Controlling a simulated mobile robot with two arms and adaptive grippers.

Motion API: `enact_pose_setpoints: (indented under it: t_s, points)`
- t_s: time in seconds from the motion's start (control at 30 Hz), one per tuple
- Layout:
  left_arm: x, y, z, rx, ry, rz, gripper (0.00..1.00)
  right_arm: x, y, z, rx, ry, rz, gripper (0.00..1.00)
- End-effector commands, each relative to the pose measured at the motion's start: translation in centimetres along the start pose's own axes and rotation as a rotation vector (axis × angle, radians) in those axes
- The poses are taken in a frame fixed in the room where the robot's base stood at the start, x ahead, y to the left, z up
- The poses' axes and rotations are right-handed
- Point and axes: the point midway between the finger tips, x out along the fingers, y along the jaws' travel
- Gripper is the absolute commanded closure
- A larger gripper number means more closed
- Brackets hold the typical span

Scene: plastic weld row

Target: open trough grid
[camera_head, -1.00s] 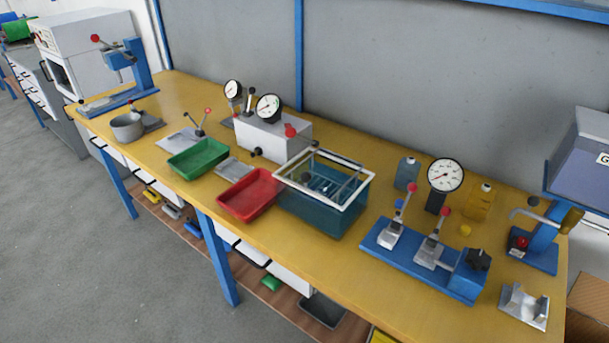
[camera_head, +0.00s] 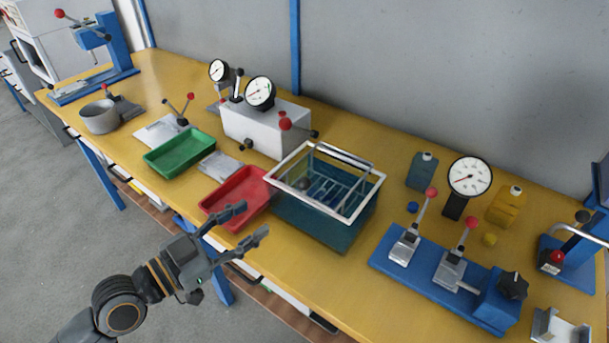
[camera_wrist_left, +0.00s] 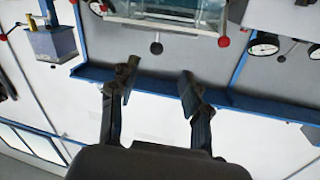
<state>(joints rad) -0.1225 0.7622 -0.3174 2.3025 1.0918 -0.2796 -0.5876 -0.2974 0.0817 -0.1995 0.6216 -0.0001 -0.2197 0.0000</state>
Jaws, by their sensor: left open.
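The trough (camera_head: 318,222) is a teal, see-through tank with a white rim, standing on the yellow bench right of the red tray. A metal grid (camera_head: 325,190) with a raised bar frame shows inside it, under the open top. My left gripper (camera_head: 253,224) comes in from the lower left and is open and empty. Its fingers are in front of the red tray and left of the trough, apart from the grid. In the left wrist view the open fingers (camera_wrist_left: 158,78) have nothing between them. My right gripper is not in view.
A red tray (camera_head: 222,208) and a green tray (camera_head: 180,152) lie left of the trough. A white box with gauges (camera_head: 262,128) stands behind. A blue clamp fixture (camera_head: 425,270) stands to the right. The bench front between trough and fixture is clear.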

Motion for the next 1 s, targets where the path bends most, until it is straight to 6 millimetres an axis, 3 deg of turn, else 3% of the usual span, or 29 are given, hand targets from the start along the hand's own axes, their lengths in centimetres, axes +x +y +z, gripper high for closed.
enact_pose_setpoints:
  t_s: [0.07,0.27,0.7,1.0]
  points:
    - [0.1,0.2,-0.9,0.006,0.022,0.007,0.52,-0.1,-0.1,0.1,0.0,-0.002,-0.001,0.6]
    - [1.9,0.0,-1.4,0.001,0.029,0.003,0.52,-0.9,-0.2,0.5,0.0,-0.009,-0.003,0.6]
    - [10.2,0.1,-1.5,0.001,0.025,0.004,0.52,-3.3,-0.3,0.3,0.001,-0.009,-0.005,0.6]
    - [13.5,0.2,-1.3,0.002,0.023,0.006,0.52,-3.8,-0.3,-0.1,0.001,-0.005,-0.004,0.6]
